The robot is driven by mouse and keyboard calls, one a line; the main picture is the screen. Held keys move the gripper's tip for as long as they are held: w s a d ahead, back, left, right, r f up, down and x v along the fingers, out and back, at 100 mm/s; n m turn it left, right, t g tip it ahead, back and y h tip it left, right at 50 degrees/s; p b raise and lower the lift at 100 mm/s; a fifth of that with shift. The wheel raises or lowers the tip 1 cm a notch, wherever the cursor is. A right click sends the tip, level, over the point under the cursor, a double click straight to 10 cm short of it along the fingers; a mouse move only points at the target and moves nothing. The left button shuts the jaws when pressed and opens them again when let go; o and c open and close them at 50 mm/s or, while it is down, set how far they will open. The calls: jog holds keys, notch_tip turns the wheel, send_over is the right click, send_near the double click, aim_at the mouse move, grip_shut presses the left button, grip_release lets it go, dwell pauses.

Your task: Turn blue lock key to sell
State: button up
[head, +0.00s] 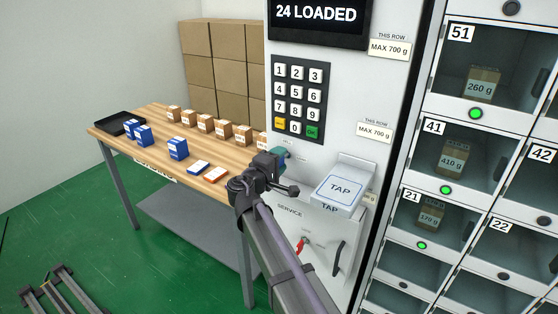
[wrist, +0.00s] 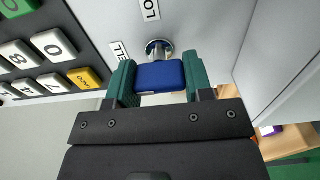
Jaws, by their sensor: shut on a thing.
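The blue key (wrist: 160,76) sits at the metal lock (wrist: 158,47) on the white panel, in the wrist view. Its flat blue head lies crosswise between the teal fingers of my gripper (wrist: 160,82), which is shut on it. A label reading "LO" (wrist: 150,9) is above the lock and a partly hidden label ending "LL" (wrist: 119,51) is to its left. In the head view my gripper (head: 281,155) is at the panel below the keypad and hides the key and lock. The key's exact turn angle cannot be told.
The display (head: 316,14) reads "24 LOADED". The keypad (head: 298,99) is above my gripper; the TAP reader (head: 339,190) juts out to its right. A wooden table (head: 150,147) with boxes and cards is left. A red lever (head: 302,246) is below; numbered lockers (head: 436,120) are far right.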

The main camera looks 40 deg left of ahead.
dwell(0.4)
jog(key=o, duration=0.9)
jog(key=s, duration=0.7)
jog(key=s+d, duration=0.1)
jog(key=s, duration=0.2)
jog(key=shift+s, duration=0.4)
